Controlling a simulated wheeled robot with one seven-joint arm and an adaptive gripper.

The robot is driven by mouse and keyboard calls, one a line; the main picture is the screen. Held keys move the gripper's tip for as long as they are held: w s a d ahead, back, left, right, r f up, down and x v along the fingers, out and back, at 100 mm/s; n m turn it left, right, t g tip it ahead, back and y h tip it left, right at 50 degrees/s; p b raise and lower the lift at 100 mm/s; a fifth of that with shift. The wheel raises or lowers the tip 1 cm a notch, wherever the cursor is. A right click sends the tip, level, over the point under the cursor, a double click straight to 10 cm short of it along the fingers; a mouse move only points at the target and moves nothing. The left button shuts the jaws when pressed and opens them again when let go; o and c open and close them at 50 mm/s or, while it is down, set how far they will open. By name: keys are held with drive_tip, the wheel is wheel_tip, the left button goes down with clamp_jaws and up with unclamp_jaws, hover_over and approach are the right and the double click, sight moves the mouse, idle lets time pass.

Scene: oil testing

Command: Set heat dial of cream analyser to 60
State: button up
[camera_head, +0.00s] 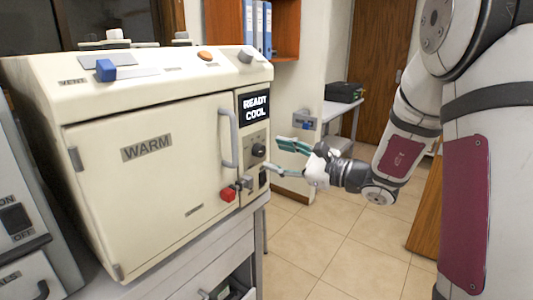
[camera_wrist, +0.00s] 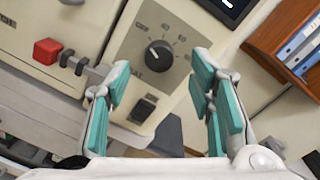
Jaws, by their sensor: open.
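The cream analyser (camera_head: 150,180) is a cream-coloured box with a door labelled WARM, standing on a grey cabinet at the left of the head view. Its display (camera_head: 255,107) reads READY COOL. The heat dial is a dark round knob (camera_head: 259,150) on the right-hand panel; in the wrist view the dial (camera_wrist: 159,54) shows a white pointer towards the upper left, near the OFF mark. Marks run round it, some too small to read. My gripper (camera_head: 279,158) is just right of the panel. In the wrist view my gripper (camera_wrist: 160,90) is open and empty, its teal fingers either side of and apart from the dial.
A dark rocker switch (camera_wrist: 143,109) sits below the dial. A red block-shaped control (camera_head: 228,194) and the grey door handle (camera_head: 228,138) stick out left of the panel. A wooden shelf with blue binders (camera_head: 258,25) is behind. Tiled floor at the right is clear.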

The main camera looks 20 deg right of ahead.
sight(262, 151)
drive_tip(key=shift+x, duration=2.1)
drive_tip(key=c, duration=1.2)
